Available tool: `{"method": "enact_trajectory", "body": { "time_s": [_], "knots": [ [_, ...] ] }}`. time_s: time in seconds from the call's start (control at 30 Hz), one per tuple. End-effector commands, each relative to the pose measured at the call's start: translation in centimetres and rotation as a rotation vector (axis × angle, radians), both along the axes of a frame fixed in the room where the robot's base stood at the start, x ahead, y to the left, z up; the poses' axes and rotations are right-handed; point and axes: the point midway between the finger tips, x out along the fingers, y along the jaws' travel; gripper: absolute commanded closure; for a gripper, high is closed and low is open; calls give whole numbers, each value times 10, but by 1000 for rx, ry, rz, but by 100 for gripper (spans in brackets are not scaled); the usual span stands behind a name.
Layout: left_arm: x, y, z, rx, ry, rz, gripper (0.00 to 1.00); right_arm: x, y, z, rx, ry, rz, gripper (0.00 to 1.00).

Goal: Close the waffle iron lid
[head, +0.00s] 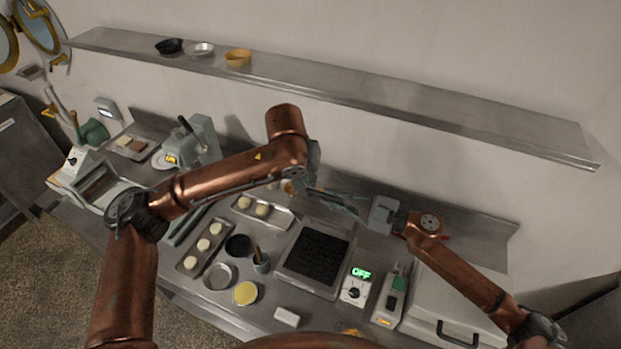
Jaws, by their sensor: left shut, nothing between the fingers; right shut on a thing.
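The waffle iron (281,264) stands on the counter at the middle, its dark gridded lower plate facing up and uncovered. My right gripper (352,203) reaches in from the right behind this plate. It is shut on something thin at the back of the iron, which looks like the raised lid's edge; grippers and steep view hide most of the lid. My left gripper (302,187) is beside it at the back, left of the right gripper. It is shut and empty, partly hidden by my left arm.
A control box (354,287) with a green OFF display stands right of the plate. Trays of pale dough rounds (203,245), bowls (245,293) and a cup (261,262) crowd the left side. A wall shelf (400,110) runs behind and above my arms.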

Motion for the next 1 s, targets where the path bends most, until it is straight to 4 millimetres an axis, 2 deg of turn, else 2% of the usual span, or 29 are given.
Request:
{"method": "enact_trajectory", "body": {
  "time_s": [0.2,0.5,0.53,0.77,1.0],
  "knots": [
    [-13,6,-6,-16,-40,-1,100,1,-1,-2,-3,0,-2,100],
    [-14,6,-7,-17,-43,-1,100,1,-1,-1,-2,-2,-3,100],
    [-15,6,-7,-17,-43,-1,100,1,-1,-1,-2,-2,-3,86],
    [-14,6,-8,-16,-42,0,100,1,-1,0,-2,-1,-2,70],
    [-14,6,-8,-16,-41,0,100,0,-1,-1,-1,-1,-1,70]
  ]
}}
